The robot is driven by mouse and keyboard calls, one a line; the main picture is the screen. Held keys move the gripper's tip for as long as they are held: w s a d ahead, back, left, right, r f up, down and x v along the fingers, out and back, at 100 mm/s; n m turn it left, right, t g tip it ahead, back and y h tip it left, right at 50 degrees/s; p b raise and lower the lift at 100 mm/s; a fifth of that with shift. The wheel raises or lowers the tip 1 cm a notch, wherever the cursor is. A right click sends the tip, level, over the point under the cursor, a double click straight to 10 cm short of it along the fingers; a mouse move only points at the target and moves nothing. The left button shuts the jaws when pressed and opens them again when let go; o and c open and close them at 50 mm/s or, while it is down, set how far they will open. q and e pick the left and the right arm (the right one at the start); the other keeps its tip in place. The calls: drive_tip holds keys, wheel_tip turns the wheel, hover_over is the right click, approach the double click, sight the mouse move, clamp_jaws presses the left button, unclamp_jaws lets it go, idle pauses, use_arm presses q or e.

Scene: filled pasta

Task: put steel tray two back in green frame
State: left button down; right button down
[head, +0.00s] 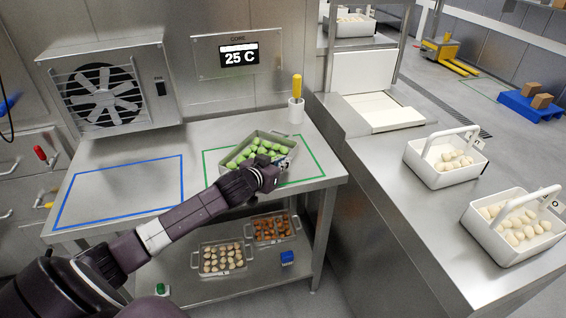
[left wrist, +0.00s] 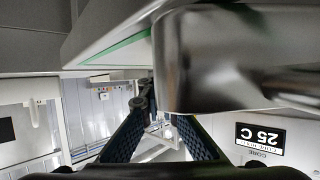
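A steel tray (head: 247,168) filled with green filled pasta sits inside the green frame (head: 316,167) on the steel table, turned at an angle to the frame. Whether it rests fully on the table is hard to tell. My left gripper (head: 281,163) is at the tray's right end and covers part of it. In the left wrist view the picture is upside down; the tray's rounded wall (left wrist: 212,60) is close. The left fingers (left wrist: 163,108) stand apart with a gap between them; one fingertip is partly hidden behind the tray. My right gripper is out of view.
The blue frame (head: 125,190) on the left of the table is empty. A yellow-handled tool stands in a holder (head: 296,110) at the back. Two more trays (head: 222,258) lie on the shelf below. White baskets (head: 445,157) stand on the right counter.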

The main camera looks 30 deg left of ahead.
use_arm(q)
drive_tip(key=c, duration=2.2)
unclamp_jaws()
drive_tip(key=shift+o, duration=0.2)
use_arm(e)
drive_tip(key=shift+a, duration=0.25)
use_arm(q)
drive_tip(key=shift+s, duration=0.1)
drive_tip(key=v, duration=1)
drive_tip(key=shift+v, duration=0.95)
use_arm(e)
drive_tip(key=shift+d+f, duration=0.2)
